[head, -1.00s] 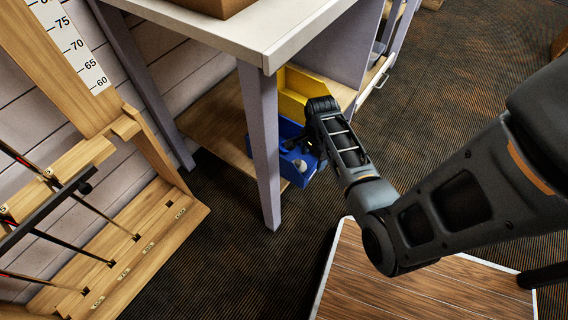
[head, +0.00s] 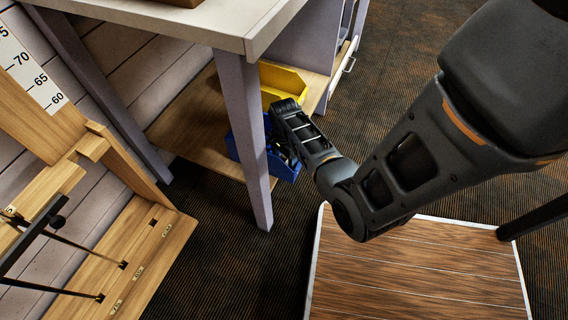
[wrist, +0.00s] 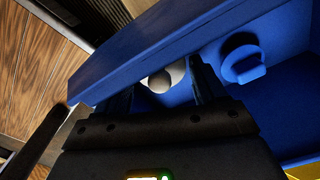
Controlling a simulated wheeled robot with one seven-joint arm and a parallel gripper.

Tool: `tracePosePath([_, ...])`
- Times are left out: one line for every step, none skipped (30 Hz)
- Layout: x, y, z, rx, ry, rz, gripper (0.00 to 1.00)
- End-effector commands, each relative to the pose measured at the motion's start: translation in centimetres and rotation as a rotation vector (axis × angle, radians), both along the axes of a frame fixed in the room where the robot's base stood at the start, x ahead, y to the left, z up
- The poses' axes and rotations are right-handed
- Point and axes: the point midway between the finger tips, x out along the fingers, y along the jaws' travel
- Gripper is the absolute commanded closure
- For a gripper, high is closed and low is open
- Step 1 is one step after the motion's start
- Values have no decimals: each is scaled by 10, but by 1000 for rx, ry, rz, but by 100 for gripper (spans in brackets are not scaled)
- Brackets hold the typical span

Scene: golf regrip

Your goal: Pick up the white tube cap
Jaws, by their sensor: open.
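The white tube cap (wrist: 174,73) is a pale round piece with a grey, rounded middle, inside the blue bin (wrist: 120,62) in the wrist view. My gripper (wrist: 163,88) is open, with one finger on each side of the cap. The fingers reach into the bin past its near wall, and that wall hides part of the cap. I cannot tell whether either finger touches it. In the head view my gripper (head: 284,150) is over the blue bin (head: 284,172), and the cap is hidden there.
A blue cap with a raised tab (wrist: 243,62) lies in the same bin, right of the fingers. A yellow bin (head: 285,78) stands behind on the low wooden shelf (head: 190,125). A table leg (head: 248,140) is close left of the arm. The tabletop (head: 230,28) overhangs the shelf.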

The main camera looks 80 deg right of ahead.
Motion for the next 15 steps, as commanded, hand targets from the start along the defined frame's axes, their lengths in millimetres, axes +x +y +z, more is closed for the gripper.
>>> tracePosePath([0, 0, -3, 0, 0, 0, 30])
tracePosePath([0, 0, -4, 0, 0, 0, 30])
tracePosePath([0, 0, -4, 0, 0, 0, 30])
tracePosePath([0, 0, -4, 0, 0, 1, 30])
tracePosePath([0, 0, -3, 0, 0, 1, 30])
tracePosePath([0, 0, -3, 0, 0, 1, 30])
tracePosePath([0, 0, -3, 0, 0, 1, 30])
tracePosePath([0, 0, -3, 0, 0, 1, 30])
tracePosePath([0, 0, -3, 0, 0, 1, 32])
tracePosePath([0, 0, -3, 0, 0, 1, 35])
tracePosePath([0, 0, -3, 0, 0, 1, 38])
tracePosePath([0, 0, -3, 0, 0, 1, 42])
tracePosePath([0, 0, -3, 0, 0, 1, 45])
tracePosePath([0, 0, -3, 0, 0, 1, 48])
tracePosePath([0, 0, -3, 0, 0, 1, 52])
